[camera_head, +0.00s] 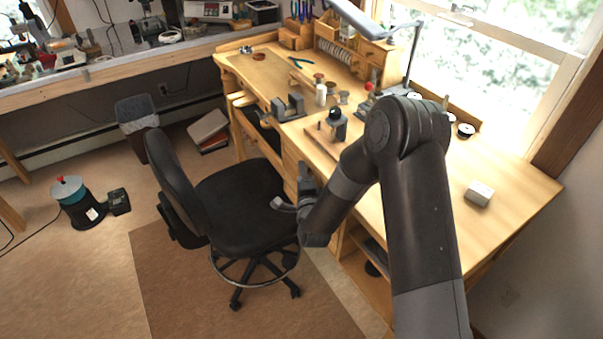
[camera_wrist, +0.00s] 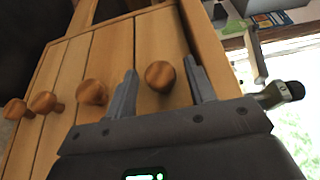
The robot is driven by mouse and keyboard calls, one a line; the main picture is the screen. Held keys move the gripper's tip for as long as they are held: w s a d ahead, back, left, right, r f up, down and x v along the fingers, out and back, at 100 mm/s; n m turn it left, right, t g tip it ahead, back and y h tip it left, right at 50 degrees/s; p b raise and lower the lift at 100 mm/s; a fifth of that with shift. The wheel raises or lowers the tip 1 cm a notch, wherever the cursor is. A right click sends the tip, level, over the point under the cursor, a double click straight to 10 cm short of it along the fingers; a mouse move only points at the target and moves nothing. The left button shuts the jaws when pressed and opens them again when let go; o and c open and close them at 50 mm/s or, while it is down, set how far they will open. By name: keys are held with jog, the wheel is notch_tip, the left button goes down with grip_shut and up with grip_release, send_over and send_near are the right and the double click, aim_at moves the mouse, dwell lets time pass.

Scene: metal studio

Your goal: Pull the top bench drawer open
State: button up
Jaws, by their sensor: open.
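The wooden bench (camera_head: 505,190) has a stack of drawers with round wooden knobs, seen turned sideways in the wrist view. The top drawer (camera_wrist: 153,38) is the panel nearest the bench top's edge (camera_wrist: 213,45). Its knob (camera_wrist: 160,76) shows between the two fingers of my gripper (camera_wrist: 163,90), apart from both. My gripper is open and faces the drawer fronts. I cannot tell whether the fingertips reach past the knob. In the head view my gripper (camera_head: 291,193) is at the bench's front, beside the chair; my arm hides part of the drawers.
A black office chair (camera_head: 235,205) stands close to my gripper's left. Lower drawer knobs (camera_wrist: 92,93) line up beside the top one. Vises, small tools and a grey block (camera_head: 479,193) sit on the bench top. Open floor (camera_head: 190,290) lies in front.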

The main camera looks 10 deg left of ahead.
jog(key=shift+w+a, duration=0.25)
jog(key=shift+w, duration=0.4)
jog(key=shift+c, duration=0.5)
grip_shut()
